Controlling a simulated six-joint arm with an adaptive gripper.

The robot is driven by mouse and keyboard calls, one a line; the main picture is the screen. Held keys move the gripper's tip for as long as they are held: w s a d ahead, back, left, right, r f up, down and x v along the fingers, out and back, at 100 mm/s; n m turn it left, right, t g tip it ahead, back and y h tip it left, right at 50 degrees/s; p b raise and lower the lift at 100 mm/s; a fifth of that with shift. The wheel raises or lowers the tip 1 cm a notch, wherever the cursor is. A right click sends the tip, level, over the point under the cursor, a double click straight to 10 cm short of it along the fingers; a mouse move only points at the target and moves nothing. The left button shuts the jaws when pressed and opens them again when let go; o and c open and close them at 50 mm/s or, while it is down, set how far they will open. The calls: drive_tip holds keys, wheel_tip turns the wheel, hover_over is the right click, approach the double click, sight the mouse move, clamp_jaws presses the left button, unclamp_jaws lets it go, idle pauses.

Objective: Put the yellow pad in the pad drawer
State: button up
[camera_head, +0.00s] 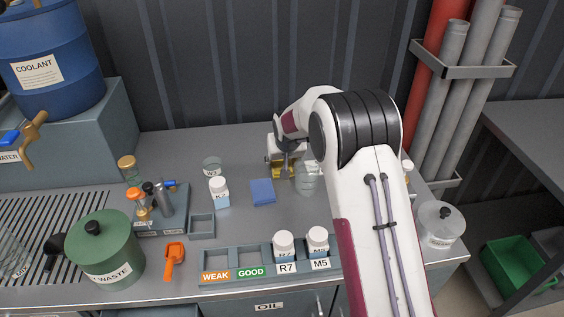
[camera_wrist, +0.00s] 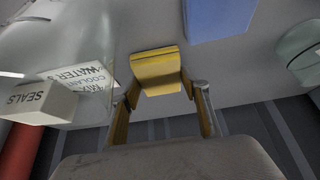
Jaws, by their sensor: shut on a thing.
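The yellow pad (camera_wrist: 156,72) is between the fingertips of my gripper (camera_wrist: 158,88) in the wrist view. My gripper is shut on it. In the head view my gripper (camera_head: 284,158) is at the back of the bench, and a little of the yellow pad (camera_head: 279,172) shows low under it. I cannot tell whether the pad touches the bench top. I cannot make out a pad drawer in these views.
A blue pad (camera_head: 262,192) lies just in front of my gripper. A clear beaker (camera_head: 307,180) stands close on the right, a small jar (camera_head: 212,167) and white bottle (camera_head: 219,191) on the left. A rack (camera_head: 240,259) with two bottles lines the front edge.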

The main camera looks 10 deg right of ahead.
drive_tip(key=shift+f, duration=0.15)
drive_tip(key=o, duration=0.9)
drive_tip(key=shift+r, duration=0.2)
drive_tip(key=v, duration=1.2)
idle(0.5)
